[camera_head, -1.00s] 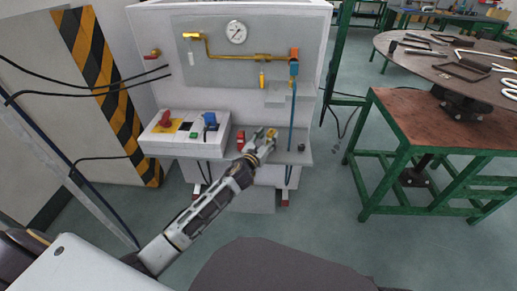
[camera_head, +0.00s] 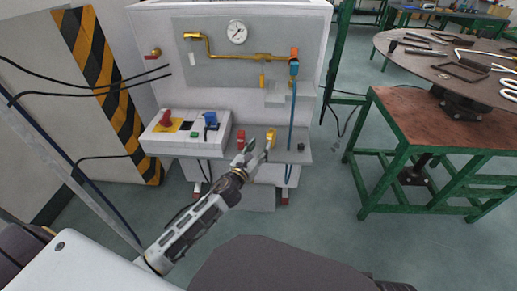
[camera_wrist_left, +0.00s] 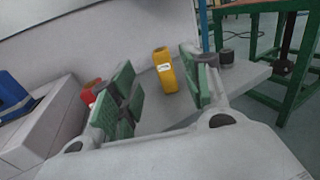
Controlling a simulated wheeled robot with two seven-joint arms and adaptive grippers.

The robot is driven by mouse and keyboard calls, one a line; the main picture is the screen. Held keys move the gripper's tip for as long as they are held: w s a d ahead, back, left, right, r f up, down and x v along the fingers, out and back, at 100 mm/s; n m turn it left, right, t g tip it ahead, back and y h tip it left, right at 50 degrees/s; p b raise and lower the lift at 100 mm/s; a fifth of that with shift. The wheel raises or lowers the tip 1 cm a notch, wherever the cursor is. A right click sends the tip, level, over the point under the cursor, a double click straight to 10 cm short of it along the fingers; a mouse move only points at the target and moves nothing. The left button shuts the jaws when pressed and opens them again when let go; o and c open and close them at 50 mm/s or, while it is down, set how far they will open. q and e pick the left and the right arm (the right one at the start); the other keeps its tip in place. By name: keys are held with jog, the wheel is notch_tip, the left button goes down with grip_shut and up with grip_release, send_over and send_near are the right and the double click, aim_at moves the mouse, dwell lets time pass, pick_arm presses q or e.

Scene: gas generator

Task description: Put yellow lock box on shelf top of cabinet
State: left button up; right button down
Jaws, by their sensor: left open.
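The yellow lock box (camera_head: 271,137) stands on the grey ledge (camera_head: 292,157) of the white cabinet (camera_head: 318,50). In the left wrist view the yellow box (camera_wrist_left: 163,70) is upright, with a small white label, and shows beyond and between the finger pads. My left gripper (camera_head: 257,148) is open and empty in front of it, its green-padded fingers spread apart. In the left wrist view the open gripper (camera_wrist_left: 160,92) does not appear closed on the box. My right gripper is not in view.
A red block (camera_head: 240,139) stands left of the yellow box, and a dark knob (camera_head: 301,147) to its right. A control box (camera_head: 186,134) with red and blue switches is at left. A small grey step (camera_head: 276,98) is above the ledge. A green-framed table (camera_head: 405,125) stands right.

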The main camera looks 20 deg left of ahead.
pick_arm(q)
jog(key=shift+s, duration=0.15)
dwell(0.6)
jog(key=s+a+f+n+g+y, duration=0.15)
jog(key=s+f+n+g, duration=0.4)
jog(key=n, duration=0.55)
jog(key=s+f+n+g+y, duration=0.2)
jog(key=s+f+n, duration=0.4)
jog(key=s+n, duration=0.3)
jog(key=s+d+f+n+g+h, duration=0.1)
jog(key=s+d+f+n+g, duration=0.1)
jog(key=s+n, duration=0.5)
jog(key=s+d+f+n+g+h, duration=0.2)
jog(key=s+d+n+g, duration=0.3)
jog(key=s+n, duration=0.2)
jog(key=shift+s+n, duration=0.3)
jog(key=shift+s, duration=0.95)
jog(key=shift+a+h, duration=0.15)
jog(key=shift+h, duration=0.1)
